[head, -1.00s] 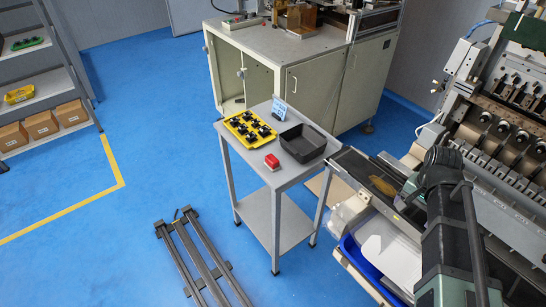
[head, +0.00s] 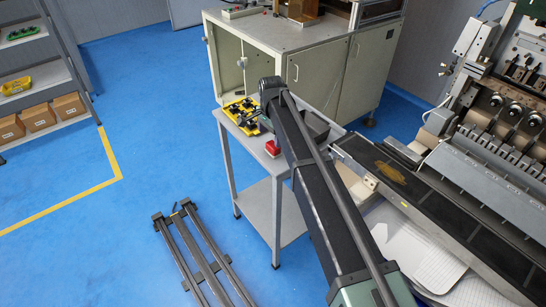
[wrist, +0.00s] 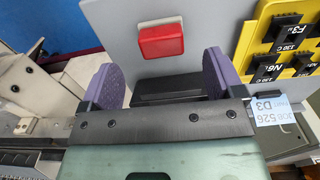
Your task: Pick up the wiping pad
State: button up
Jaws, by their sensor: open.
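A small red block with a paler rim (head: 272,148), the likeliest wiping pad, lies on the grey top of the small cart (head: 245,143). In the wrist view the red block (wrist: 161,41) lies flat just beyond my fingertips, roughly centred between them and touching neither. My gripper (wrist: 160,66) is open and empty, with a rounded purple finger on each side. In the head view my arm reaches over the cart and hides most of my gripper.
A yellow tray of black parts (wrist: 285,45) with a job card (wrist: 268,105) sits close to the right finger in the wrist view. A dark bin (head: 318,127) is partly hidden behind my arm. A machine bed with a brown patch (head: 390,170) lies right of the cart.

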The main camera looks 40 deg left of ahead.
aim_at(273, 145)
jog(key=f+b, duration=0.1)
jog(key=f, duration=0.1)
jog(key=f+b, duration=0.4)
jog(key=shift+w+f, duration=0.25)
jog(key=shift+f, duration=0.05)
jog(key=shift+r, duration=0.3)
jog(key=shift+c, duration=0.4)
jog(key=c, duration=0.9)
notch_tip(273, 145, up, 20)
jog(key=p, duration=2)
